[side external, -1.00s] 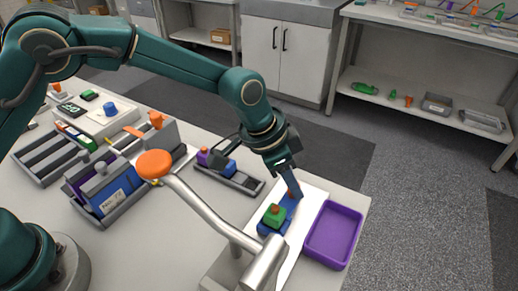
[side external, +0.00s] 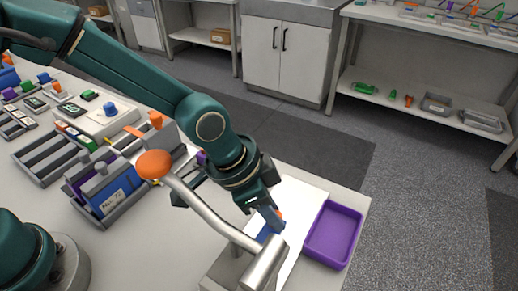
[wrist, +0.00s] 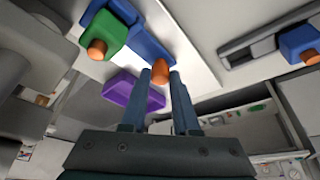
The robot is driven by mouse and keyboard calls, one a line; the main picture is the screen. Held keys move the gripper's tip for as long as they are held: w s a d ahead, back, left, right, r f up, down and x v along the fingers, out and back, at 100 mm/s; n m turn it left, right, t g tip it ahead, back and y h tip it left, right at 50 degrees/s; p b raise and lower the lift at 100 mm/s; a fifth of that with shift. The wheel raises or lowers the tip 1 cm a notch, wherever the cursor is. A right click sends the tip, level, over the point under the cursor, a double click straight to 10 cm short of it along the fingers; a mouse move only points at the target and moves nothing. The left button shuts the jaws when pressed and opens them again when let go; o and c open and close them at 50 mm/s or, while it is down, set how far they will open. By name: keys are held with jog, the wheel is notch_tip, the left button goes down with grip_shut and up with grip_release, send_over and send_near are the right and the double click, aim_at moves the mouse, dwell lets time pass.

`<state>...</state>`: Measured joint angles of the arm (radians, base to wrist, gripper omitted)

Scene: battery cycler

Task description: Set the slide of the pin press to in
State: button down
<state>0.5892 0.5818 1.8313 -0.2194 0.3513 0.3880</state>
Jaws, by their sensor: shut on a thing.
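The pin press shows a grey lever (side external: 205,210) with an orange ball knob (side external: 153,164) and a thick grey end (side external: 265,262) in the side view. Its blue slide (side external: 268,232) is partly hidden behind my gripper and the lever. In the wrist view the blue slide (wrist: 148,38) carries a green block (wrist: 106,36) with an orange pin. My gripper (side external: 277,222) is low at the slide's outer end. Its fingers (wrist: 160,74) are shut on the orange slide knob (wrist: 160,68). The green block is hidden in the side view.
A purple tray (side external: 334,234) lies right of the press, on the white table's edge. A grey holder with a blue labelled panel (side external: 117,194) and a slotted grey rack (side external: 50,156) stand at left. A grey rail with a blue block (wrist: 300,40) shows in the wrist view.

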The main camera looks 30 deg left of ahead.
jog(key=c, duration=0.7)
grip_release()
jog(key=shift+o, duration=0.2)
jog(key=shift+w, duration=0.15)
